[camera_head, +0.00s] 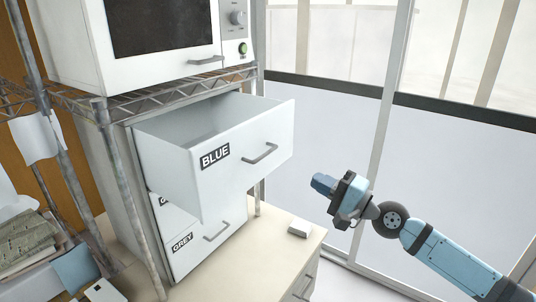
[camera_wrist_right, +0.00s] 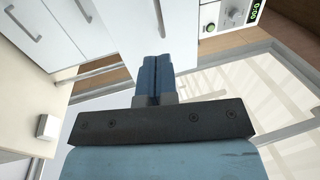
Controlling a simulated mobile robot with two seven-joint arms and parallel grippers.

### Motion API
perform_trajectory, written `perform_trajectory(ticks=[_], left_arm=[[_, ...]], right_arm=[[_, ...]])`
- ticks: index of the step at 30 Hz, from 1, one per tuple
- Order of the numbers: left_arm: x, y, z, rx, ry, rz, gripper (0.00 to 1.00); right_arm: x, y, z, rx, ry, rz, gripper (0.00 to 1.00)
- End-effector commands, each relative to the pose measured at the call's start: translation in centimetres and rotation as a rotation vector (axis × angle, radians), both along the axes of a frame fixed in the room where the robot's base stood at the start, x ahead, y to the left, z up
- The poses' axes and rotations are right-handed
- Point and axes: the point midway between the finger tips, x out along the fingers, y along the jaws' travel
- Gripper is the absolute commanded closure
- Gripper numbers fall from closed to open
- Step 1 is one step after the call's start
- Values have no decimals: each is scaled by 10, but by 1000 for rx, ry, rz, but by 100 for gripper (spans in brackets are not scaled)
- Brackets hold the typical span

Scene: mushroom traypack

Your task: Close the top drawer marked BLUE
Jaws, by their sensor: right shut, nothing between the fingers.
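The top drawer marked BLUE (camera_head: 230,165) is pulled far out of the white cabinet, with its grey handle (camera_head: 260,153) on the front. Its inside, as far as it shows, looks empty. My right gripper (camera_head: 323,184) is shut and empty, to the right of the drawer front and apart from it. In the right wrist view the blue fingers (camera_wrist_right: 155,72) are pressed together, with white drawer fronts at the upper left. My left gripper is not in view.
A microwave (camera_head: 165,40) stands on a wire rack (camera_head: 150,92) above the drawer. Below is a shut drawer marked GREY (camera_head: 200,243). A small white block (camera_head: 299,228) lies on the pale low top (camera_head: 270,255). Glazed panels stand behind my right arm.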

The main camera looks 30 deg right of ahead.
Motion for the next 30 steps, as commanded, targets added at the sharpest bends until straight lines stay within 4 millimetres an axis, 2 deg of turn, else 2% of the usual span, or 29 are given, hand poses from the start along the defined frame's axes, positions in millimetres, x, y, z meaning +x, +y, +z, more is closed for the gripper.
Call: perform_trajectory(ticks=[1, 12, 18, 24, 30], left_arm=[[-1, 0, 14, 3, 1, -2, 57], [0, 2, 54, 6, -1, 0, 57], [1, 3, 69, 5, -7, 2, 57], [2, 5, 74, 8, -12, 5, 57], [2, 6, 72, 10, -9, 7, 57]], right_arm=[[8, 3, 11, 0, -2, 0, 100], [69, 28, 21, 0, -2, -1, 100], [97, 41, 24, -1, -2, 0, 100], [109, 46, 24, -3, 1, -1, 100], [110, 47, 23, -3, 1, -1, 100]])
